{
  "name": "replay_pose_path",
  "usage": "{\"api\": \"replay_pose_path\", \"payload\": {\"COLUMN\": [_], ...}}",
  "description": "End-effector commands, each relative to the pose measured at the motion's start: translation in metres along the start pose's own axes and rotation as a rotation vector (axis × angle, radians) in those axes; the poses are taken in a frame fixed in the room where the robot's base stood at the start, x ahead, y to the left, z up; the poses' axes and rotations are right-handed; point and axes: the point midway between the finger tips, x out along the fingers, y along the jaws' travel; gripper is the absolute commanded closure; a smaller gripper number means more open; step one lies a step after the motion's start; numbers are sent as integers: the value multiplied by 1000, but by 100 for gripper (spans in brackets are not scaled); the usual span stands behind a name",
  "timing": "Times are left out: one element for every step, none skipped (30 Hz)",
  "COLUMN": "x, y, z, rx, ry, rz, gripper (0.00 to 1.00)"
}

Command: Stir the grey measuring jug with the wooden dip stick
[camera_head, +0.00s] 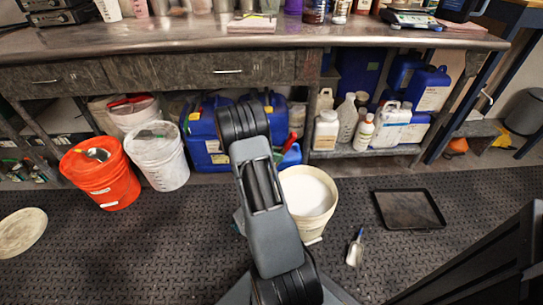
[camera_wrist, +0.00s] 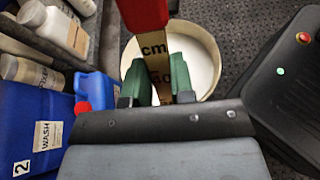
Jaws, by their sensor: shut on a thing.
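My gripper (camera_wrist: 157,84) has green fingers and is shut on the wooden dip stick (camera_wrist: 155,62). The stick carries dark "cm" markings and has a red part (camera_wrist: 143,12) at the top of the wrist view. A cream bucket (camera_wrist: 218,58) holding something white lies behind the stick in that view. It also shows in the head view (camera_head: 313,229), on the floor beside my arm. I cannot tell whether the stick touches its contents. I cannot pick out a grey measuring jug with certainty.
An orange bucket (camera_head: 108,190) and a white bucket (camera_head: 160,172) stand on the floor at left. A blue container (camera_wrist: 38,125) is close on the left in the wrist view. The bench (camera_head: 190,40) runs behind.

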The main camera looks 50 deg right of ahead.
Motion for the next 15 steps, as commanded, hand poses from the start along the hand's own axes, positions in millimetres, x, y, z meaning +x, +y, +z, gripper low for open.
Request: {"api": "replay_pose_path", "payload": {"x": [7,10,14,17,20,24,27,30,34,37,40,39,38,38,38], "y": [0,0,-1,-1,0,0,0,0,0,0,-1,0,0,0,0], "z": [-5,-6,-7,-8,-9,-10,-11,-12,-14,-15,-16,-20,-23,-26,-30], "rx": [1,1,1,1,1,2,2,1,1,1,1,-1,-1,-1,-1], "ry": [0,0,0,0,1,1,1,1,1,1,1,1,1,1,1], "rz": [-2,-2,-2,-2,-2,-2,-1,-1,-1,-2,-2,-1,0,1,1], "gripper": [100,100,100,100,100,100,100,100,100,100,100,100,100,100,100]}}
